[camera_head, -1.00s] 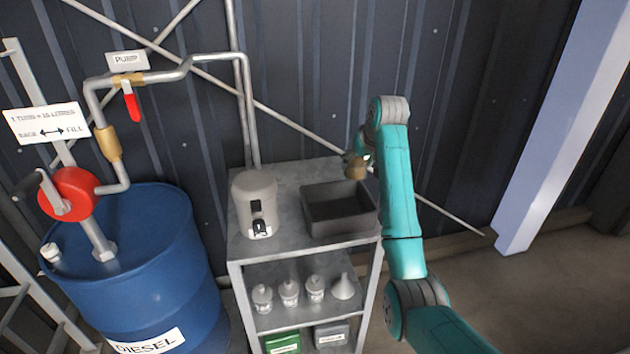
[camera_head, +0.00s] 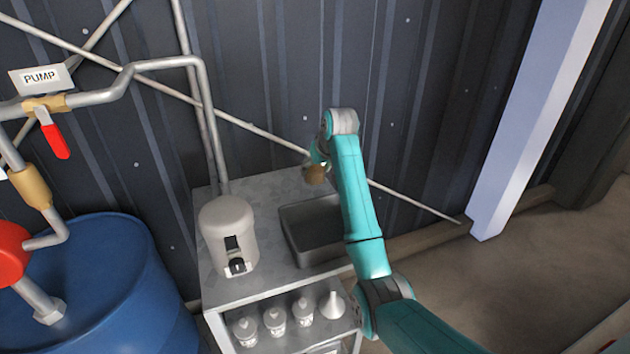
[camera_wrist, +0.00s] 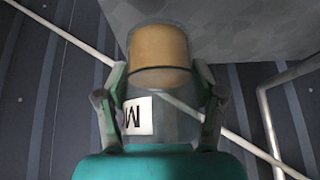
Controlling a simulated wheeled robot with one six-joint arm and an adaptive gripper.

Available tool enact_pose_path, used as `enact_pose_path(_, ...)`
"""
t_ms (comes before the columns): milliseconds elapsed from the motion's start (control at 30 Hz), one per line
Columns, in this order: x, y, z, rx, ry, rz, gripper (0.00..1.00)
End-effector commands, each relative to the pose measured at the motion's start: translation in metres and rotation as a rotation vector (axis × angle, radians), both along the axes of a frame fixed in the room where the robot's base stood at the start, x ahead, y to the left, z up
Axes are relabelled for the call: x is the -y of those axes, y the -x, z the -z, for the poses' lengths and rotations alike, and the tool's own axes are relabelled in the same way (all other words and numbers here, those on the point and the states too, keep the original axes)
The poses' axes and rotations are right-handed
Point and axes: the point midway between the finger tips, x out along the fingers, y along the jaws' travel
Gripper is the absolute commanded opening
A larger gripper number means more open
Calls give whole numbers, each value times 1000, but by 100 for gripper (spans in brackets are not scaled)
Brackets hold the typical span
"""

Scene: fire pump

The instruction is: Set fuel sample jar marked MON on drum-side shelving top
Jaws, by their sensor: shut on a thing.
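The jar (camera_wrist: 160,60) is clear with amber contents; its white label (camera_wrist: 138,116) shows an M and part of another letter, the rest hidden. In the head view it is a small brownish shape (camera_head: 315,174) above the back part of the shelving top (camera_head: 265,188). My gripper (camera_wrist: 160,95) is shut on the jar, one finger on each side. The grey shelving top also shows behind the jar in the wrist view (camera_wrist: 255,30). I cannot tell how large the gap between jar and top is.
A dark open tray (camera_head: 290,245) and a grey canister (camera_head: 228,235) stand on the top. Several small jars and a funnel (camera_head: 332,304) are on the shelf below. A blue drum (camera_head: 115,285) stands left, with pipes (camera_head: 204,120) along the wall. Bare top lies behind canister and tray.

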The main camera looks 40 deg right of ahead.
Motion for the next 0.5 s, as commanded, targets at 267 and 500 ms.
enact_pose_path(267, 0, 0, 29, -2, 0, 0, 1)
enact_pose_path(500, 0, 0, 38, 1, 1, -1, 1)
